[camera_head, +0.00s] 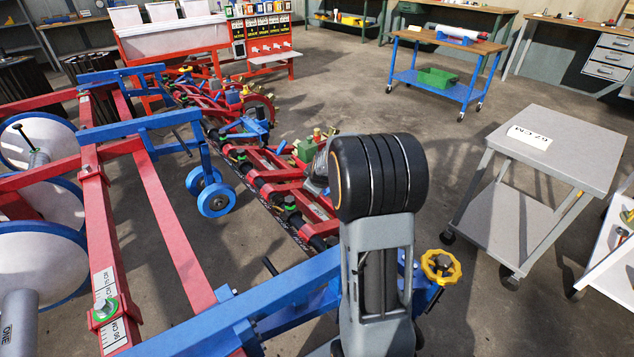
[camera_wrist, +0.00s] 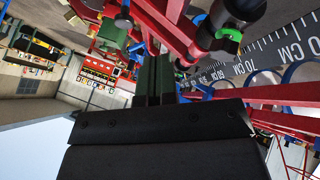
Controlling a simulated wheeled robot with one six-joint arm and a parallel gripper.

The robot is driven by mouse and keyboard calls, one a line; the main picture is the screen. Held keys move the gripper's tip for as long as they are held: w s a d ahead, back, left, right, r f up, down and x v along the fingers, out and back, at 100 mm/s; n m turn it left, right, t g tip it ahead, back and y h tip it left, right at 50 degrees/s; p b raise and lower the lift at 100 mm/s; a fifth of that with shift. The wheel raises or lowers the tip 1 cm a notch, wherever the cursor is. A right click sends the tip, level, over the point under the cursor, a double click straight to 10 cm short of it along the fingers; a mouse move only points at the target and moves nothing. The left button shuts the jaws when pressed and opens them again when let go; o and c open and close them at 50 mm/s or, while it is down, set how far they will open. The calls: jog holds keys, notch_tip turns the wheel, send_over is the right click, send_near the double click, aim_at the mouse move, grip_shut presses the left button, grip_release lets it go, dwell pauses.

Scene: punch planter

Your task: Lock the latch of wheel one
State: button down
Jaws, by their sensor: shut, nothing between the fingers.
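A large white disc wheel with a blue rim (camera_head: 35,262) stands at the lower left of the head view. A grey cylinder marked "ONE" (camera_head: 14,325) is in front of it, cut off by the picture edge. I cannot make out its latch. In the wrist view, my gripper (camera_wrist: 154,75) is shut and empty, with its dark fingers together. A black knob with a green collar (camera_wrist: 229,36) is to the right of the fingertips, apart from them as far as I can see. In the head view the fingers are hidden behind my arm.
Red beams (camera_head: 165,225) and blue crossbars (camera_head: 235,305) of the planter fill the left and front. A yellow handwheel (camera_head: 438,266) is right of my arm. A grey cart (camera_head: 550,150) stands at the right. Floor between cart and planter is clear.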

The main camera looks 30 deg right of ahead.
jog(key=b+x, duration=0.2)
jog(key=x, duration=0.8)
jog(key=shift+s+f, duration=0.1)
jog(key=shift+s, duration=0.05)
jog(key=shift+w+d+r+b, duration=0.15)
jog(key=shift+w+d+b, duration=0.1)
jog(key=shift+w+d, duration=0.5)
jog(key=shift+w+d+r+b, duration=0.15)
jog(key=shift+w+d, duration=0.35)
jog(key=shift+d, duration=0.5)
